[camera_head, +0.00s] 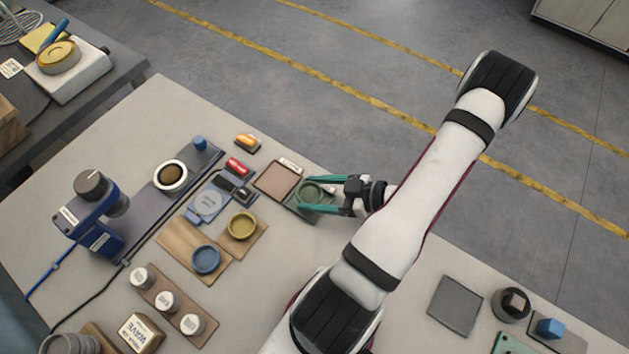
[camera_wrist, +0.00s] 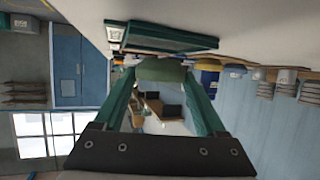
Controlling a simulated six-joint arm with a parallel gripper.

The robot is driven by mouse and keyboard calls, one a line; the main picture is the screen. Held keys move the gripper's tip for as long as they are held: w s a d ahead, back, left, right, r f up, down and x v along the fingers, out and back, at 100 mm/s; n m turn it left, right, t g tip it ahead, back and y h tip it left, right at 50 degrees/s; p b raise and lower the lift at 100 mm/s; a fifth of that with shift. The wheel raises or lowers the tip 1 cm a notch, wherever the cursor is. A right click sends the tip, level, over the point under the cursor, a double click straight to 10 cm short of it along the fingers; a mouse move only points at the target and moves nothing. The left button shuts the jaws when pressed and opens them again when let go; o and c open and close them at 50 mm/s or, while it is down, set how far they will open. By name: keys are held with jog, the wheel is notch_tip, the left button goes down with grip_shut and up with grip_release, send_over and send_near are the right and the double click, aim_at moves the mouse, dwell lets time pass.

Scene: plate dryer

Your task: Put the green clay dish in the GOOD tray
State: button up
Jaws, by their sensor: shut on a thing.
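The green clay dish (camera_head: 311,192) is between the two teal fingers of my gripper (camera_head: 306,193), which is shut on it. In the wrist view the dish (camera_wrist: 161,70) shows edge-on between the fingertips. A shallow tray with a pale brown floor and dark rim (camera_head: 277,181) lies just left of the dish in the head view. A small white label sits at its upper edge, too small to read. In the wrist view a dark green tray edge (camera_wrist: 165,42) shows close to the dish, with a gap that looks small.
Left of the tray are a blue scale (camera_head: 207,203), a red block (camera_head: 238,166) and an orange-and-white item (camera_head: 247,143). A yellow dish (camera_head: 242,225) and a blue dish (camera_head: 206,259) rest on wooden boards. A grey square (camera_head: 455,305) lies at the lower right.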

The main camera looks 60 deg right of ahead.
jog(key=shift+f, duration=0.35)
jog(key=shift+f, duration=0.7)
